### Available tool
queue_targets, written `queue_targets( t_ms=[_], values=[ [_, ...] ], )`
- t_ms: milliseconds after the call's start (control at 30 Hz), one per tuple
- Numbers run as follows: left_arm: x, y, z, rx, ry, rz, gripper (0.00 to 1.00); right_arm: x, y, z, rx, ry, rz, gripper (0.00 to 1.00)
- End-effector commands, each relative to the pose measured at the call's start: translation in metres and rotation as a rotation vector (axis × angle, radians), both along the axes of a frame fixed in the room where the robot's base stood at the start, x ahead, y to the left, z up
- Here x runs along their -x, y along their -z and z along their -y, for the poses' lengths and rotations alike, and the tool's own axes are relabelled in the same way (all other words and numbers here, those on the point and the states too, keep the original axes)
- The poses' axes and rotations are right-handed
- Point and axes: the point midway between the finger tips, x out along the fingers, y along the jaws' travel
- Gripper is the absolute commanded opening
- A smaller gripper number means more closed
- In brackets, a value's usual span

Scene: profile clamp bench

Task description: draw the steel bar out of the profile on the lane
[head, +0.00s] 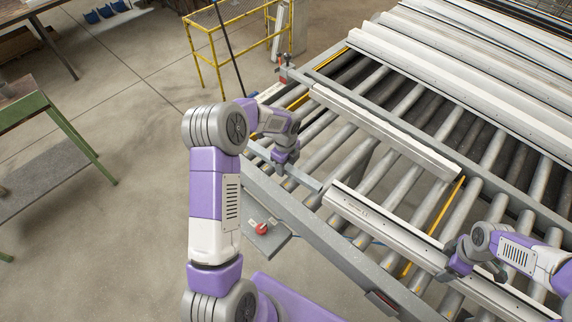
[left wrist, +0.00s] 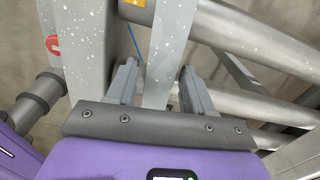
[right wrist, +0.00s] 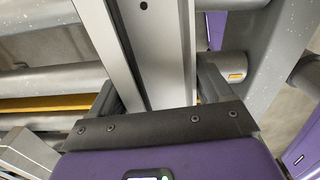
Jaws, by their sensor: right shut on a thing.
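The pale profile (head: 380,228) lies on the lane's rollers along the near side rail. My right gripper (head: 456,268) is shut on it towards its right part; in the right wrist view the profile (right wrist: 150,50) fills the space between the fingers. The grey steel bar (head: 306,180) lies in line with the profile, its right end at or close to the profile's left end. I cannot tell whether any of it is inside. My left gripper (head: 284,165) is open around the bar. In the left wrist view the bar (left wrist: 168,50) stands between the fingers with gaps on both sides.
Another pale profile (head: 385,130) lies on the rollers behind. Several more profiles (head: 450,75) are stacked at the far right. The near side rail (head: 300,218) and a plate with a red button (head: 262,229) are close to my left arm. A yellow guard frame (head: 232,45) stands beyond.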

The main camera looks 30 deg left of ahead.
Motion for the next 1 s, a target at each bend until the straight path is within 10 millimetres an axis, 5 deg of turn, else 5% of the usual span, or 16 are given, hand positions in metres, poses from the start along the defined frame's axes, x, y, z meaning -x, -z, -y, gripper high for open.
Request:
queue_targets(
  t_ms=[100, 467, 1000],
  values=[
    [0.0, 0.0, 0.0, 0.0, 0.0, 0.0, 0.66, -0.001, -0.001, 0.0, 0.0, -0.001, 0.003, 0.03],
    [0.0, -0.007, 0.0, 0.0, 0.0, 0.0, 0.66, -0.001, -0.001, 0.0, 0.0, 0.0, 0.003, 0.03],
    [-0.001, -0.107, 0.001, -0.001, 0.0, 0.002, 0.66, -0.001, -0.001, 0.0, 0.0, 0.0, 0.003, 0.03]
  ],
)
